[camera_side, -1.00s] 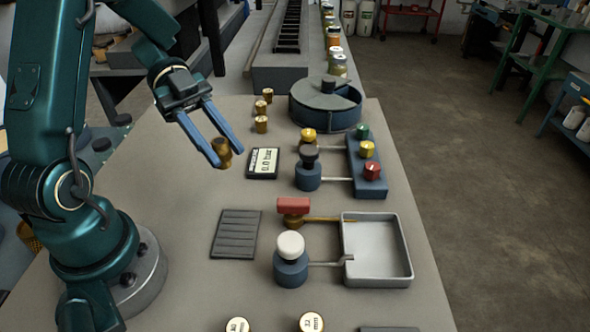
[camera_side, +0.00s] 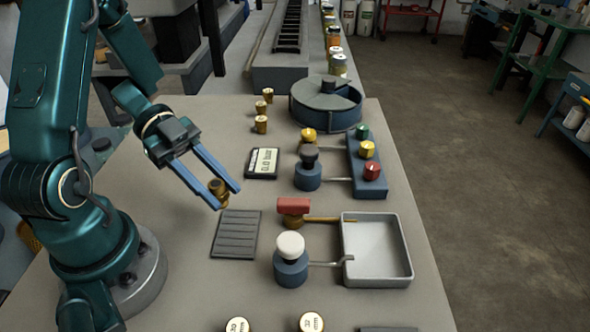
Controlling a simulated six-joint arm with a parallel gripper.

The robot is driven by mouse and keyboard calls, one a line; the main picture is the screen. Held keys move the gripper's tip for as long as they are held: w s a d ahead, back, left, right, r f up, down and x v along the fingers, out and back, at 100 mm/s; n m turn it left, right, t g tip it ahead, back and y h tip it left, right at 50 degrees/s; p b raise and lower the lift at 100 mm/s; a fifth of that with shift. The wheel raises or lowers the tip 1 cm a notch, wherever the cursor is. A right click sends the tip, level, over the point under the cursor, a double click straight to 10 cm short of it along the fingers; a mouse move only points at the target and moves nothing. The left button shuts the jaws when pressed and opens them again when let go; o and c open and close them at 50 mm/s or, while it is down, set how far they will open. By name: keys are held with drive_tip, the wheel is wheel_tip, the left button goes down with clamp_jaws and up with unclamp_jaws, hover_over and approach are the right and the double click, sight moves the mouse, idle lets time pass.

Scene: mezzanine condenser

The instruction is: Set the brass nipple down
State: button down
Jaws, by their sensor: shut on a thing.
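The brass nipple (camera_side: 218,189) is held between the blue fingertips of my gripper (camera_side: 224,196), which is shut on it. It looks roughly upright. It shows just beyond the far edge of a grey ribbed mat (camera_side: 236,236) on the bench. Whether its lower end touches the bench I cannot tell. Several similar brass pieces (camera_side: 261,124) stand farther back on the bench.
A gauge with a display (camera_side: 263,162) lies right of my gripper. A dark-knobbed blue valve (camera_side: 308,172), a red-handled valve (camera_side: 293,209), a white-knobbed valve (camera_side: 290,262) and a grey tray (camera_side: 407,262) stand to the right. A round divided container (camera_side: 330,116) is behind.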

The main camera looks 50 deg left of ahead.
drive_tip(key=x, duration=0.2)
drive_tip(key=shift+w+d+f, duration=0.15)
drive_tip(key=shift+d+f, duration=0.1)
drive_tip(key=shift+f, duration=2.05)
drive_tip(key=c, duration=0.5)
unclamp_jaws()
drive_tip(key=shift+c, duration=0.2)
